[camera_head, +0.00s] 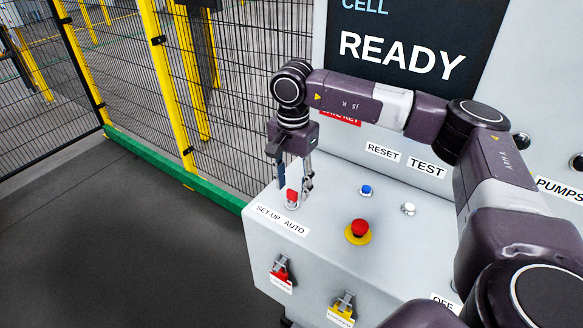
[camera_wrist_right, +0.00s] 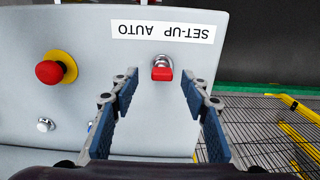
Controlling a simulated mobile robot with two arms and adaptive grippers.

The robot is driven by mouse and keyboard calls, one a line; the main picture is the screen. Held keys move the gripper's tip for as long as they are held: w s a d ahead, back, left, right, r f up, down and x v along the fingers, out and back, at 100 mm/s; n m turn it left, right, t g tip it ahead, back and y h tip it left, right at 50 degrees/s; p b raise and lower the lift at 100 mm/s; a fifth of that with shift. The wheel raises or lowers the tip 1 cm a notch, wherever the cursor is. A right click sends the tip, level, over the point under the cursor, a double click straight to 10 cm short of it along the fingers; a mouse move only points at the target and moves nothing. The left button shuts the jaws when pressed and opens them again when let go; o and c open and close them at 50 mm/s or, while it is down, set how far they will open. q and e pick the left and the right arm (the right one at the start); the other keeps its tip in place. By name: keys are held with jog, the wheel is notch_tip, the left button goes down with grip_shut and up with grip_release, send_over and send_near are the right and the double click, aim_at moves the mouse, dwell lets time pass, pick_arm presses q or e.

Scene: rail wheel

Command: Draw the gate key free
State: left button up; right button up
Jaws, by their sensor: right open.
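A small red-headed key (camera_head: 291,196) sits upright in a round metal lock on the sloped top of the grey console (camera_head: 330,215), beside the label SET-UP AUTO. My right gripper (camera_head: 295,183) is open above it, pointing down. In the right wrist view the red-headed key (camera_wrist_right: 162,74) lies between the two open fingers (camera_wrist_right: 159,88), with a gap on each side and no visible contact. A red label (camera_head: 340,118), partly hidden by my right arm, seems to read GATE KEY. I cannot see what is under it. My left gripper is not in view.
A red mushroom button on a yellow ring (camera_head: 359,231), a blue button (camera_head: 366,190) and a white button (camera_head: 408,209) stand right of the key. Red (camera_head: 281,271) and yellow (camera_head: 342,307) tagged parts are on the console's front. A mesh fence (camera_head: 240,90) stands behind left.

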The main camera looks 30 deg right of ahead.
aim_at(292, 198)
jog(key=shift+w+f, duration=0.2)
jog(key=shift+f, duration=1.15)
jog(key=c, duration=1.1)
jog(key=o, duration=0.3)
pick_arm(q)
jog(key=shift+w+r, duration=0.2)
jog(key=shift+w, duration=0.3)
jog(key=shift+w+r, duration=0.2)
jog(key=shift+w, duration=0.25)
pick_arm(e)
grip_shut()
